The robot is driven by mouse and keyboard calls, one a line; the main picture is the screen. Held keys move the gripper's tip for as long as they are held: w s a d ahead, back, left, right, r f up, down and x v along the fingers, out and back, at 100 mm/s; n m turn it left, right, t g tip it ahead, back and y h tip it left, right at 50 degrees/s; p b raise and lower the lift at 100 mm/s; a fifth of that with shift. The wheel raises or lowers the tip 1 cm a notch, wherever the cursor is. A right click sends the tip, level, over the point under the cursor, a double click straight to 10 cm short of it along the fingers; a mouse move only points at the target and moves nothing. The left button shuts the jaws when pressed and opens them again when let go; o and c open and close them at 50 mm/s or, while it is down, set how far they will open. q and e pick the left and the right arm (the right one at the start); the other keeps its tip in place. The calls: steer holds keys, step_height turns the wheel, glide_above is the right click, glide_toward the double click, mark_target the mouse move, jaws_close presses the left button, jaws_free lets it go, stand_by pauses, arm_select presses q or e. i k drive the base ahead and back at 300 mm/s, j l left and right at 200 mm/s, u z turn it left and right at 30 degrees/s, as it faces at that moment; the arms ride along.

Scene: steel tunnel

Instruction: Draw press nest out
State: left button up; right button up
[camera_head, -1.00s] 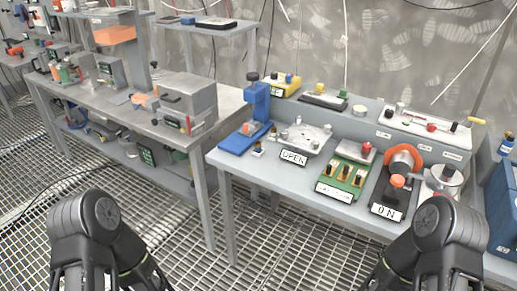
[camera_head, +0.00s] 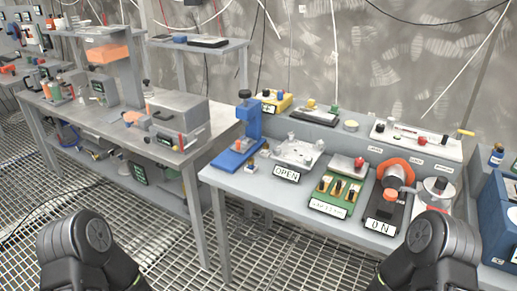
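A small blue press (camera_head: 248,122) stands at the left end of the right-hand grey table. It has a blue upright with a dark knob on top. A flat blue base (camera_head: 231,161) reaches forward from it toward the table's front-left edge. A small reddish piece sits on the base beneath the press head; which part is the nest, and how far out it is, I cannot tell. My two dark arms show at the bottom left and bottom right, well short of the press. Neither gripper shows.
Right of the press are a metal fixture (camera_head: 300,153) with an OPEN sign, a green board (camera_head: 337,195) and a black device (camera_head: 385,205) with an ON sign. A grey bench (camera_head: 225,110) stands left. Grated floor lies in front.

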mark_target(243, 141)
steer(key=i+j, duration=0.15)
steer(key=j, duration=0.2)
steer(key=i+j, duration=0.2)
steer(key=j, duration=0.15)
steer(key=i+j, duration=0.15)
steer(key=j, duration=0.2)
steer(key=i+j, duration=0.2)
steer(key=j, duration=0.15)
steer(key=i+j, duration=0.15)
steer(key=j, duration=0.2)
steer(key=z, duration=1.55)
